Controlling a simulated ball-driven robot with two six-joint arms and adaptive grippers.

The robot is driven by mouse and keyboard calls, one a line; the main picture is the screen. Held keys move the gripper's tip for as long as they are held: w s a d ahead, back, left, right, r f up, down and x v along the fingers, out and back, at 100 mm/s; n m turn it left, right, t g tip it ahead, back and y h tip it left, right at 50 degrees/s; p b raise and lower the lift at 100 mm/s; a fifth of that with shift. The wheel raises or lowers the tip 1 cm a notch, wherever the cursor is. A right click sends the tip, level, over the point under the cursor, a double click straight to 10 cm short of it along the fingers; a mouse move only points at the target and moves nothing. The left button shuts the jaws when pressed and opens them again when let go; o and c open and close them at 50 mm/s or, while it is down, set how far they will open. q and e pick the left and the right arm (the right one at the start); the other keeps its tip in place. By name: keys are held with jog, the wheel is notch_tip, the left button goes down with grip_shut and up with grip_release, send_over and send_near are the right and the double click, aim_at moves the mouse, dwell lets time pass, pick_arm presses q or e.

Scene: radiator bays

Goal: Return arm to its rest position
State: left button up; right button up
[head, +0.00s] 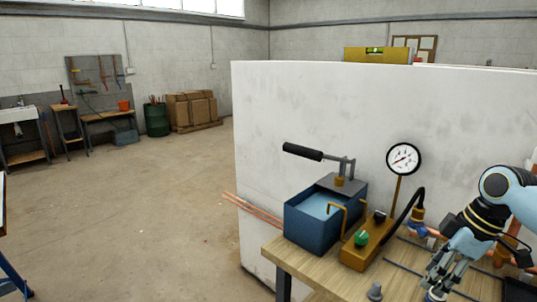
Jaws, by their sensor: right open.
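My right arm comes in from the right edge, over the wooden bench (320,274). My right gripper (437,292) is at the lower right, above the bench, its fingers pointing down and open; I see nothing between them. The lower part of the fingers is close to the bottom edge of the picture. My left gripper does not show.
On the bench stand a blue tank (308,227) with a black-handled lever (303,151), a yellow block with a green knob (361,238), and a pressure gauge (404,159). A white partition (300,120) rises behind. Open floor (140,220) lies left.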

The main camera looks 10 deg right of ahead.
jog(key=s+a+f+m, duration=0.1)
jog(key=s+a+f, duration=0.2)
jog(key=s+a, duration=0.4)
jog(key=s+a+r+m+t+h, duration=0.1)
jog(key=s+a+r+m+h, duration=0.2)
jog(key=s, duration=0.5)
jog(key=s+a+r+m+t+h, duration=0.1)
jog(key=s+a+r+m, duration=0.35)
jog(key=s, duration=0.25)
jog(key=s+d+f+g+b, duration=0.15)
jog(key=f+b, duration=0.25)
jog(key=f, duration=1.5)
jog(key=s+d+f+b, duration=0.2)
jog(key=f+b, duration=0.3)
jog(key=f, duration=1.4)
pick_arm(q)
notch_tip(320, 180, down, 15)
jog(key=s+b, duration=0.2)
jog(key=b, duration=0.3)
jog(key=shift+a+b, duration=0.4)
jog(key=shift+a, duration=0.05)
pick_arm(e)
jog(key=s+f+m+g, duration=0.1)
jog(key=s+f, duration=1.6)
jog(key=f, duration=0.3)
jog(key=shift+d, duration=0.35)
jog(key=shift+s+g, duration=0.1)
jog(key=shift+g, duration=0.25)
